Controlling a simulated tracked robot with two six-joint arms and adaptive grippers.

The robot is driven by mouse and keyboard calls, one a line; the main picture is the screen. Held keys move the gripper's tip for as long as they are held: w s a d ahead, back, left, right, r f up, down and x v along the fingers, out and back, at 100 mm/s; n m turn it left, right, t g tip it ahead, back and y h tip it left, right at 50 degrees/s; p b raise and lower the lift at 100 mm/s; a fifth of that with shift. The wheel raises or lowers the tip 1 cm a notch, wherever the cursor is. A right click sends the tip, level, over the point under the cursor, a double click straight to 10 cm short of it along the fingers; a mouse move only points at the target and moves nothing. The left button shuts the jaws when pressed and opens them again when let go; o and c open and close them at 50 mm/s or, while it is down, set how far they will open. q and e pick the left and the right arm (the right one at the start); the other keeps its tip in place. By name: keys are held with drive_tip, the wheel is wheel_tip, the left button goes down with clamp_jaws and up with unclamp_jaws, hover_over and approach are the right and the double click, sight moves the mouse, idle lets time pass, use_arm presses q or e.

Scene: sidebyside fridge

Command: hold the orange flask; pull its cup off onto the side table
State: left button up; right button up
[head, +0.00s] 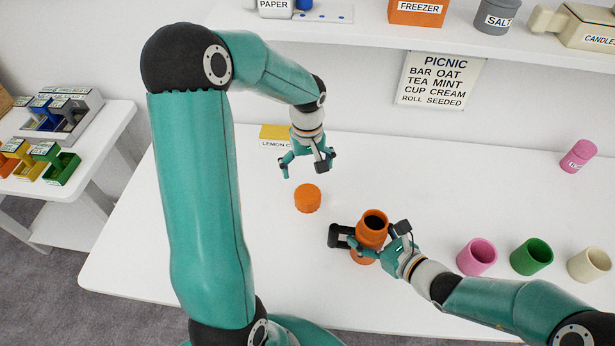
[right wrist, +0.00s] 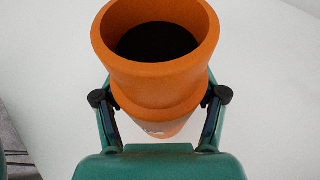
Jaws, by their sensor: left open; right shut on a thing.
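The orange flask (head: 372,229) stands upright on the white side table (head: 250,180), its dark open mouth facing up. My right gripper (head: 371,244) is shut on the flask's body from the right. The right wrist view shows the flask (right wrist: 158,85) between both fingers, its mouth open and dark inside. The orange cup (head: 307,198) sits on the table to the left of the flask and apart from it. My left gripper (head: 306,166) is open and empty, above and a little behind the cup.
Pink (head: 477,257), green (head: 532,256) and cream (head: 589,264) cups stand right of the flask. A pink container (head: 578,156) stands at the far right. A yellow lemon-labelled box (head: 274,133) is behind my left gripper. A shelf (head: 350,28) overhangs the back.

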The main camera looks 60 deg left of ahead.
drive_tip(key=shift+s+d+f, duration=0.1)
drive_tip(key=shift+f, duration=0.15)
drive_tip(key=o, duration=1.6)
drive_tip(key=shift+o, duration=0.2)
drive_tip(key=shift+r, duration=0.15)
drive_tip(key=shift+r, duration=0.1)
drive_tip(key=v, duration=1.1)
drive_tip(key=shift+d, duration=0.4)
